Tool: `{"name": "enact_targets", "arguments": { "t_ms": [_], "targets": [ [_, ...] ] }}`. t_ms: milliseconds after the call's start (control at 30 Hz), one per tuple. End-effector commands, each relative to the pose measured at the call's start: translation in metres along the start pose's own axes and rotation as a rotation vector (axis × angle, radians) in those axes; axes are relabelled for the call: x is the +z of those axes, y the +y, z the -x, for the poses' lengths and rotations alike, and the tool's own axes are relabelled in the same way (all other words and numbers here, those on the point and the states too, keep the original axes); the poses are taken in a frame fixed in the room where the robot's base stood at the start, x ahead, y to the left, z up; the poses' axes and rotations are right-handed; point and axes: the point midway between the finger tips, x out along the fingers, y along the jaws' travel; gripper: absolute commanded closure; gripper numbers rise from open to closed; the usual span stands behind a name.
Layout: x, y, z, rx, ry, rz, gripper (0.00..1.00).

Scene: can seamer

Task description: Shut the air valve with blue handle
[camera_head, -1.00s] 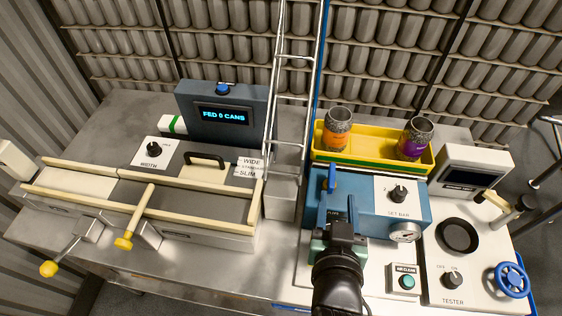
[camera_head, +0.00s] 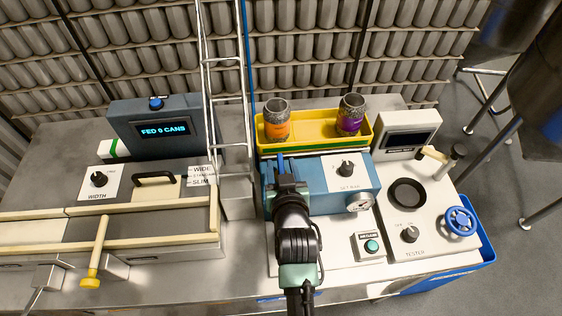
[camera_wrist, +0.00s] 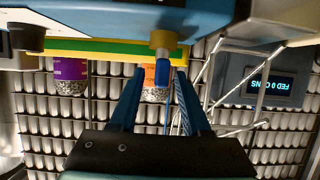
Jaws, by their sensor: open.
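The air valve's blue handle (camera_head: 281,163) stands at the left end of the blue box (camera_head: 328,190), mostly hidden behind my gripper in the head view. In the wrist view, which is upside down, the blue handle (camera_wrist: 163,60) hangs from a brass-coloured pivot (camera_wrist: 162,39). My gripper (camera_wrist: 160,78) is open, one finger on each side of the handle, with the fingertips near it. I cannot tell whether a finger touches it. In the head view my gripper (camera_head: 283,182) is in front of the box's left end.
A yellow tray (camera_head: 313,149) with an orange-labelled can (camera_head: 277,122) and a purple-labelled can (camera_head: 350,117) is behind the box. A wire chute (camera_head: 225,110) rises close on the left. A gauge (camera_head: 360,202), green button (camera_head: 371,246) and blue handwheel (camera_head: 460,221) lie right.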

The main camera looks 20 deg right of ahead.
Motion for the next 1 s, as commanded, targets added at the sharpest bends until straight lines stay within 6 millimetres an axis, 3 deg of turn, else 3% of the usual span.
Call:
{"name": "enact_targets", "arguments": {
  "t_ms": [467, 733, 1000],
  "targets": [
    [-0.0003, -0.0002, -0.0105, 0.000, 0.001, 0.001, 0.53],
    [-0.0002, -0.0002, -0.0103, 0.000, 0.000, 0.001, 1.00],
    [-0.0001, -0.0003, -0.0102, 0.000, 0.000, 0.001, 1.00]
  ]
}}
